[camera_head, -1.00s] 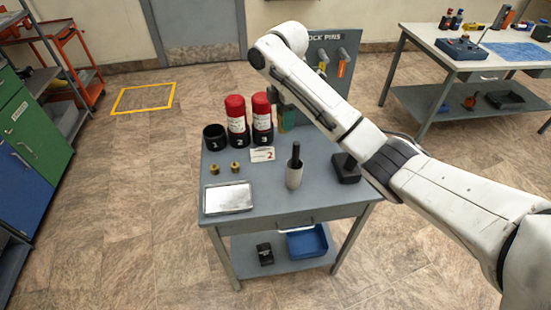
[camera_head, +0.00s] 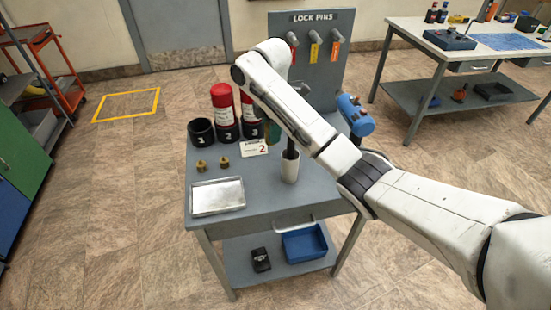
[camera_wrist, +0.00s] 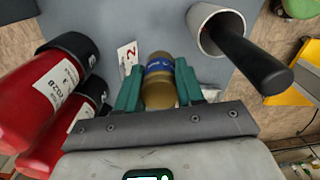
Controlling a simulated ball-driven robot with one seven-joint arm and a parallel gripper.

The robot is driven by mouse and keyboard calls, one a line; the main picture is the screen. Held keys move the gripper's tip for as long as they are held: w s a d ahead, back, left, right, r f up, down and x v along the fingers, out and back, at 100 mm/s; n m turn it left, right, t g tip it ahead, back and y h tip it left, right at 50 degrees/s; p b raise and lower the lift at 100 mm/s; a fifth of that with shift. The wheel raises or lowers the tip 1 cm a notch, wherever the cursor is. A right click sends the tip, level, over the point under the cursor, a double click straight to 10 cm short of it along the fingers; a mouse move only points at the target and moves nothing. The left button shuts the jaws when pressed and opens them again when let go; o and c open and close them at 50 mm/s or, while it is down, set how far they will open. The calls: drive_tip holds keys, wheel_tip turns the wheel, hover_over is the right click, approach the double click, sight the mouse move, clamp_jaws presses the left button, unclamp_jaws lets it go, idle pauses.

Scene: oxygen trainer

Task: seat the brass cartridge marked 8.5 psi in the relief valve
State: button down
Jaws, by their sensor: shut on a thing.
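My gripper (camera_wrist: 160,90) has teal fingers shut on a brass cartridge (camera_wrist: 159,93) with a blue band, in the wrist view. The marking on the band is too small to read. In the head view my arm hides the gripper and this cartridge. Two other brass cartridges, the left one (camera_head: 201,166) and the right one (camera_head: 224,163), stand on the grey cart top behind the silver tray. A blue fitting (camera_head: 355,113), which looks like the relief valve, shows at the cart's right side.
Red bottles (camera_head: 222,104) stand in black numbered holders at the cart's back left, by a card marked 2 (camera_head: 255,147). A white cup (camera_head: 290,168) holds a black-handled tool. The silver tray (camera_head: 217,195) lies in front. The LOCK PINS board (camera_head: 318,50) rises behind.

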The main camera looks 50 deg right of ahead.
wheel_tip(320, 180, down, 9)
drive_tip(key=shift+f, duration=0.1)
idle(0.4)
drive_tip(key=shift+f, duration=0.1)
drive_tip(key=c, duration=0.7)
unclamp_jaws()
